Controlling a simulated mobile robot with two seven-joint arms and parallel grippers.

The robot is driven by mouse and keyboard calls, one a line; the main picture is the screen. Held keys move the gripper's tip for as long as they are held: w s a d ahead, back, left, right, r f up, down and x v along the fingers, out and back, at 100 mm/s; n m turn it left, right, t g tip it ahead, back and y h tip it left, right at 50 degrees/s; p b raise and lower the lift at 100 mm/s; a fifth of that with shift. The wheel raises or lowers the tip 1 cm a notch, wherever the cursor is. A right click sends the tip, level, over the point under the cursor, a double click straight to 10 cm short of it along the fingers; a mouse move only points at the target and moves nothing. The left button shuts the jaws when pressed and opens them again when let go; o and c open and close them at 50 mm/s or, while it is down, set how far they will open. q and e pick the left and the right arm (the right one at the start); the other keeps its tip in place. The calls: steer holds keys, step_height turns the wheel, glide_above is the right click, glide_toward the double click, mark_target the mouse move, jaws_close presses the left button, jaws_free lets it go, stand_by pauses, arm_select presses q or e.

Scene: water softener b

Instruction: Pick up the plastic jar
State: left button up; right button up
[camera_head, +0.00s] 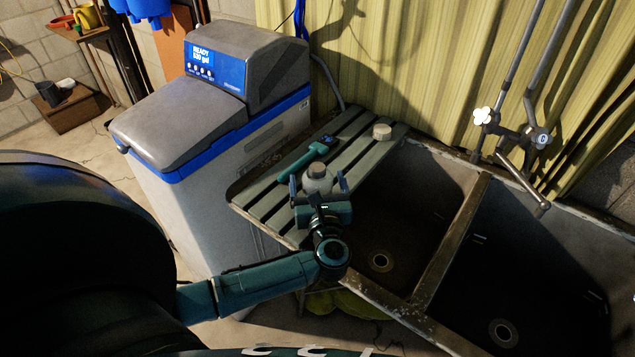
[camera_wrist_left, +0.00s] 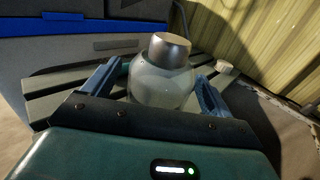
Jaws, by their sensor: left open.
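The plastic jar (camera_head: 317,179) is a rounded, cloudy white container with a grey cap. It stands upright on the slatted drainboard (camera_head: 262,197) left of the sink. My left gripper (camera_head: 319,185) is open around the jar, with one finger on each side. In the left wrist view the jar (camera_wrist_left: 162,78) sits between the two blue fingers (camera_wrist_left: 157,88), with a small gap visible on the right; contact on the left is hard to tell. The gripper body hides the jar's base. My right gripper is not in view.
A teal handheld device (camera_head: 307,158) lies on the slats behind the jar. A small pale round item (camera_head: 382,131) is farther back. The water softener (camera_head: 205,110) stands left of the drainboard. The double sink (camera_head: 400,215) is on the right, with a faucet (camera_head: 538,138) above it.

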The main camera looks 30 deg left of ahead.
arm_select(q)
steer(key=shift+w+a, duration=0.15)
steer(key=shift+w, duration=0.05)
steer(key=shift+c, duration=0.5)
steer(key=c, duration=1.1)
